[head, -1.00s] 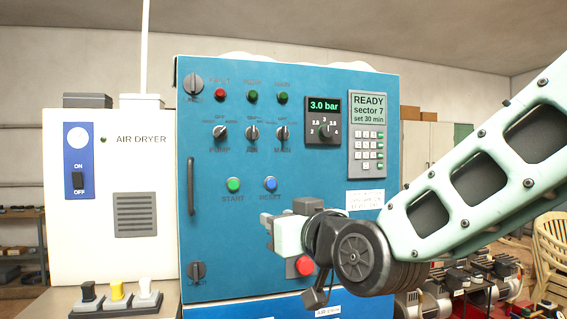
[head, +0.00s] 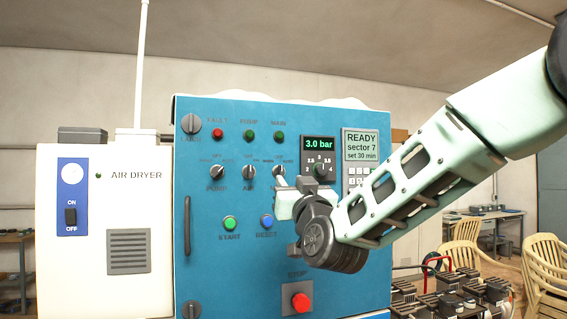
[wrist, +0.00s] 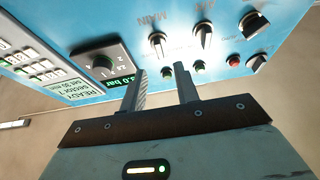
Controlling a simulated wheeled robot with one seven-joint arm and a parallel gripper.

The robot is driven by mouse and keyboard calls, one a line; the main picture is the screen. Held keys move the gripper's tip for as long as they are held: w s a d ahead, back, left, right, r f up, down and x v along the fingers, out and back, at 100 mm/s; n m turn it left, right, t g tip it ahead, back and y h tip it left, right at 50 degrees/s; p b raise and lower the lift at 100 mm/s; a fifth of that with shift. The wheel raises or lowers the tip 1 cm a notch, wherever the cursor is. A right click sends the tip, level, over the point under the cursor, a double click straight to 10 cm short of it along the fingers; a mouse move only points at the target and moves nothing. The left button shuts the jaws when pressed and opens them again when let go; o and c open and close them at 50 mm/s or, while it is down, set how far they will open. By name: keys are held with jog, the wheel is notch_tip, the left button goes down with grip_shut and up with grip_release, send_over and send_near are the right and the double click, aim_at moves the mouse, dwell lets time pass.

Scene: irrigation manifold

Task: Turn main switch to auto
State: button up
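The main switch (head: 279,171) is a small dark rotary knob with a pale pointer, the rightmost of a row of three on the blue panel. The gripper partly covers it and hides its lower label in the head view. In the wrist view, which looks upside down, the main switch (wrist: 157,43) shows next to its MAIN label, beyond the fingertips. Its exact setting is too small to tell. My gripper (head: 291,183) is in front of the panel, just below and right of the switch. In the wrist view my gripper (wrist: 160,69) is open, with nothing between its fingers.
The air knob (head: 249,172) and pump knob (head: 217,172) sit close to the left. The pressure dial (head: 319,168) and keypad display (head: 360,146) are close right. Start (head: 230,223), reset (head: 266,221) and red stop (head: 300,302) buttons lie below. An air dryer (head: 130,210) stands left.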

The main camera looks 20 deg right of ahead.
aim_at(282, 170)
jog(key=p+x, duration=0.2)
jog(key=x, duration=0.4)
jog(key=shift+w+r, duration=0.15)
jog(key=shift+w, duration=0.1)
grip_shut()
